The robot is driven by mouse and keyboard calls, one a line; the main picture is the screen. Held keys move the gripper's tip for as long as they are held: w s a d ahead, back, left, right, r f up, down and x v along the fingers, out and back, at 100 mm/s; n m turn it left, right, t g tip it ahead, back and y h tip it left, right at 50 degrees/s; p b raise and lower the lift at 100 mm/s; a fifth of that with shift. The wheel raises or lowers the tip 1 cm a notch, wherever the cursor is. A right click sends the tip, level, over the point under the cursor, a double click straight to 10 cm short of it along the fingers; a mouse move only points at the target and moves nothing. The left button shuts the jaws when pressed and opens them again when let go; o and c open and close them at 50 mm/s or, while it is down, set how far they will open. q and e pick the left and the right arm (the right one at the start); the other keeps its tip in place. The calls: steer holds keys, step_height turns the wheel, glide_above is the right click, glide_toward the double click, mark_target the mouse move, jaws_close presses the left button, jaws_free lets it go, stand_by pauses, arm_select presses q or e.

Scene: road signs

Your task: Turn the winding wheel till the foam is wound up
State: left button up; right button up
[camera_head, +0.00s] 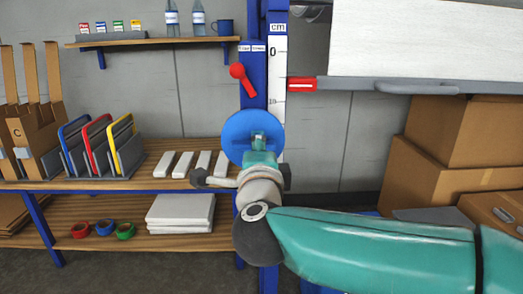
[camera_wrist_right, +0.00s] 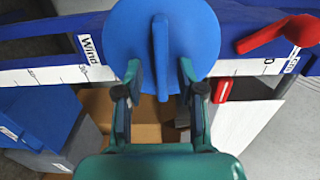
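The winding wheel (camera_head: 245,122) is a blue disc on the blue post, with a raised bar across its face; it fills the top of the right wrist view (camera_wrist_right: 195,35). My right gripper (camera_head: 258,142) is in front of the wheel. In the wrist view, its two fingers (camera_wrist_right: 160,66) stand apart on either side of the bar, with a gap at each side. A white slab (camera_head: 420,40), apparently the foam, is at the upper right above a grey ledge. A red marker (camera_head: 301,84) sits beside the cm scale between 0 and 10. My left gripper is not in view.
A red lever (camera_head: 243,78) is on the post above the wheel. The shelf (camera_head: 90,186) at left holds coloured racks (camera_head: 100,145) and white blocks (camera_head: 183,165). Cardboard boxes (camera_head: 455,130) are stacked at right, below the ledge (camera_head: 420,87).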

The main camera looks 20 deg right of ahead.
steer(key=v, duration=1.1)
steer(key=shift+s, duration=0.35)
steer(key=shift+o, duration=0.3)
steer(key=shift+a, duration=0.1)
